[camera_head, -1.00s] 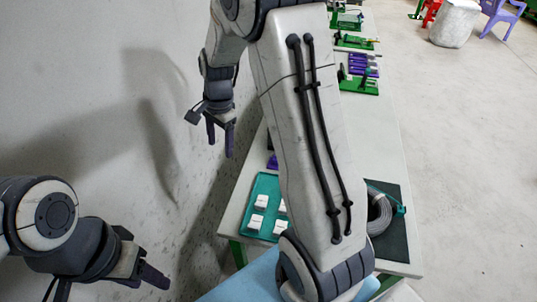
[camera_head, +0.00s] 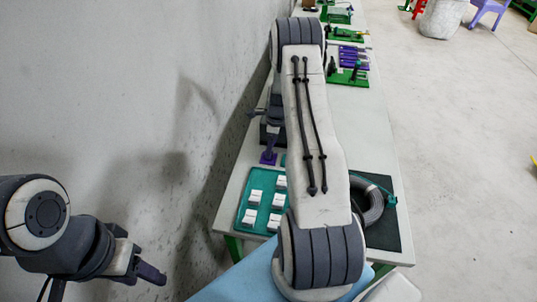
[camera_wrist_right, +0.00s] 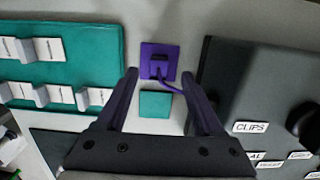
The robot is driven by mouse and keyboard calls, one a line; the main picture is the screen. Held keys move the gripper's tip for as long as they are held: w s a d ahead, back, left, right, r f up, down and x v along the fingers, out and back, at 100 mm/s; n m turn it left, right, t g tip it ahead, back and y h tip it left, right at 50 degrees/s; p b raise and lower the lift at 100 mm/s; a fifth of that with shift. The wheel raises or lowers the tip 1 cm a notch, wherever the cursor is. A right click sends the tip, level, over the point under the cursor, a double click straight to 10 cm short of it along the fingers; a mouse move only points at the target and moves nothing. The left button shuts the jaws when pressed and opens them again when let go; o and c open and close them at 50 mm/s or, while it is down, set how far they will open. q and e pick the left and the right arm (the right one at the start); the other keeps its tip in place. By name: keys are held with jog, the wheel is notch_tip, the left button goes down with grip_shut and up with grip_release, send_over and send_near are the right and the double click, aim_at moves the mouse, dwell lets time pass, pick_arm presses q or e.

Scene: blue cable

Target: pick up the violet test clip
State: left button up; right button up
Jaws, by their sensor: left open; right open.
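The violet test clip (camera_wrist_right: 158,68) shows in the right wrist view as a small dark violet piece on a violet square pad (camera_wrist_right: 147,50), with a violet lead curling right. My right gripper (camera_wrist_right: 159,79) is open, its two fingers on either side of the pad's near part, with nothing between them held. In the head view the violet pad (camera_head: 268,158) lies at the table's left edge, and my right arm hides much of the right gripper. My left gripper (camera_head: 151,273) is open and empty at the lower left, away from the table.
A teal tray (camera_wrist_right: 100,45) with several white blocks lies left of the pad. A small teal square (camera_wrist_right: 155,104) lies just nearer. A dark box labelled CLIPS (camera_wrist_right: 225,90) stands close on the right.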

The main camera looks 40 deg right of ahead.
jog(key=shift+w+a+f+p, duration=0.1)
jog(key=shift+f+p, duration=0.1)
jog(key=shift+f, duration=0.7)
jog(key=shift+w+a+f+p, duration=0.1)
jog(key=shift+f+p, duration=0.05)
jog(key=shift+f, duration=0.75)
jog(key=shift+s, duration=0.1)
grip_shut()
jog(key=shift+r, duration=0.1)
